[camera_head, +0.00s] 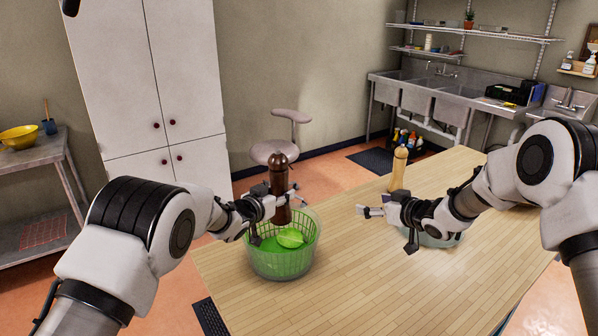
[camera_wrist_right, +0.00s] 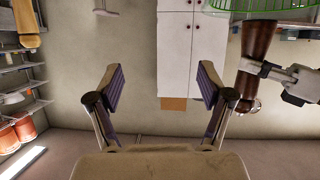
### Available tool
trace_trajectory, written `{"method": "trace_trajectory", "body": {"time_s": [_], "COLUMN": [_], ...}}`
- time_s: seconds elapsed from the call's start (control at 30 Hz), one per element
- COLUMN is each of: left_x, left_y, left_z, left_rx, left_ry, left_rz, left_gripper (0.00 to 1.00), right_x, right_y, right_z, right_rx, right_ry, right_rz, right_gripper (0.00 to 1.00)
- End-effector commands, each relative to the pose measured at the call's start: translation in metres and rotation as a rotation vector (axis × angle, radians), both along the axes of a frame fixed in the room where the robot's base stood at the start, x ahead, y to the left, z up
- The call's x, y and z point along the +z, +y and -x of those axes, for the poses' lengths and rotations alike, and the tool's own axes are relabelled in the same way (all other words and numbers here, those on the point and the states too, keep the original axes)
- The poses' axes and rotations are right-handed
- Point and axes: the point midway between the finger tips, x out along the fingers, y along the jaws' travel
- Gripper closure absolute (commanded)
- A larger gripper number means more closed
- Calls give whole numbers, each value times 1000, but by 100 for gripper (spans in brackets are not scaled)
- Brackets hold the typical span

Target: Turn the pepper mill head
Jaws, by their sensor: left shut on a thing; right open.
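The dark brown pepper mill (camera_head: 280,176) stands upright at the back of the green basket; whether its base is inside or behind the rim is unclear. My left gripper (camera_head: 284,198) is shut on the mill's body, below its rounded head. The mill (camera_wrist_right: 257,42) and left gripper (camera_wrist_right: 268,70) also show in the right wrist view, which looks upside down. My right gripper (camera_head: 362,211) is open and empty, to the right of the mill and apart from it. Its spread fingers (camera_wrist_right: 157,80) show nothing between them in the wrist view.
The green slatted basket (camera_head: 285,267) holds a bright green piece (camera_head: 290,238). A light wooden mill-shaped object (camera_head: 398,170) stands behind my right gripper. A pale bowl (camera_head: 441,241) is partly hidden by my right arm. The wooden table (camera_head: 370,290) is clear in front.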

Motion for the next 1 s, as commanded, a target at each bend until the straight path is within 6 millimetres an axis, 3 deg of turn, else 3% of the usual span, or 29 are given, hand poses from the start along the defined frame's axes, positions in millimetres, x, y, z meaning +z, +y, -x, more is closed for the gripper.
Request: {"method": "trace_trajectory", "body": {"time_s": [0.1,0.2,0.3,0.4,0.57,1.0], "left_x": [2,1,1,1,2,1], "left_y": [0,0,0,0,0,0], "left_z": [0,0,0,0,0,0], "left_rx": [0,0,0,0,0,0], "left_ry": [-3,-3,-3,-3,-3,-3], "left_rz": [2,2,2,2,1,2], "left_gripper": [100,100,100,100,100,100], "right_x": [53,95,120,112,99,98], "right_y": [30,67,107,136,146,227], "right_z": [-17,-20,-11,-6,-9,-53], "right_rx": [116,295,505,632,630,628], "right_ry": [-131,-220,-265,-277,-258,-259], "right_rz": [-146,-266,-332,-303,-304,-304], "right_gripper": [20,20,20,20,20,20]}}
